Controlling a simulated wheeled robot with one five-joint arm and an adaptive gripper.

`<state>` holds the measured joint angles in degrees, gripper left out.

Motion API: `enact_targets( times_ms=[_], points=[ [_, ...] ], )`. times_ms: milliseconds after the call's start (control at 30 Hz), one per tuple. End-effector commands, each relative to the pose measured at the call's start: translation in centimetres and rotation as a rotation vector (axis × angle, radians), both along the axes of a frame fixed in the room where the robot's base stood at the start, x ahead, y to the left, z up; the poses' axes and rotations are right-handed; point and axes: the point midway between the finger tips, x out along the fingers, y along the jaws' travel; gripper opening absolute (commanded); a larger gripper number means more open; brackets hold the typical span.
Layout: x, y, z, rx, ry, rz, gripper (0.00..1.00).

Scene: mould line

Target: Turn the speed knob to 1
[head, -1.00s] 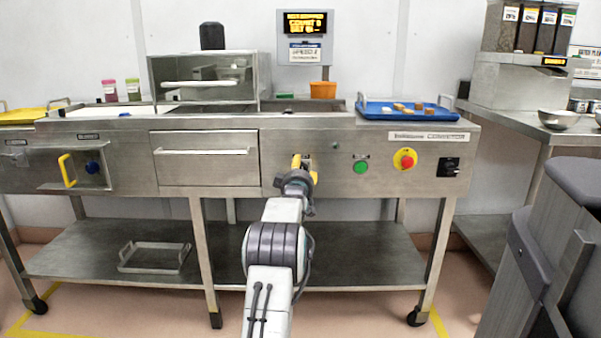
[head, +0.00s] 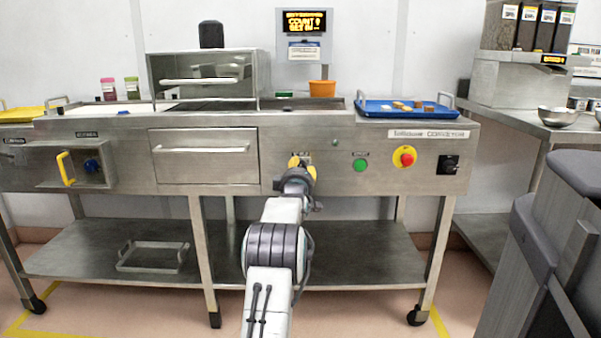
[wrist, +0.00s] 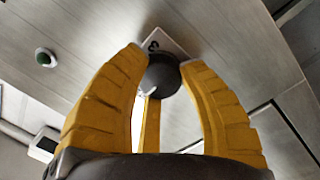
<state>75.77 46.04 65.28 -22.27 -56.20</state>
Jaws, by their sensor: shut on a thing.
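The speed knob (wrist: 164,75) is a round dark knob on the conveyor's front panel, seen in the wrist view between my yellow fingers. My gripper (wrist: 162,70) is shut on it, one finger on each side. A white label with a partly hidden dark character shows behind the knob. In the head view my gripper (head: 301,164) reaches the panel left of the green button and covers the knob. The knob's pointer setting cannot be read. A lit display (head: 304,21) stands above the conveyor, its amber text too small to read surely.
On the same panel are a green button (head: 361,165), a red stop button on yellow (head: 404,156) and a black switch (head: 448,165). A drawer (head: 204,155) lies to the left. A blue tray (head: 390,114) rests on top. A dark bin (head: 560,240) stands at right front.

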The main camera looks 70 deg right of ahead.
Motion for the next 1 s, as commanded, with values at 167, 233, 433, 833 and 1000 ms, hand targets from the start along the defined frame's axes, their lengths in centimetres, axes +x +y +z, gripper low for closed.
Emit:
enact_targets(
  times_ms=[167, 233, 433, 833, 1000],
  points=[
    [0.33, 0.09, 0.40, -0.013, 0.014, 0.004, 0.05],
    [0.35, 0.10, 0.41, -0.013, 0.013, 0.004, 0.05],
    [0.35, 0.10, 0.39, -0.013, 0.013, 0.004, 0.48],
    [0.14, 0.04, 0.13, -0.007, 0.013, 0.001, 0.64],
    [0.05, 0.27, 0.10, -0.005, 0.013, 0.001, 0.64]
  ],
)
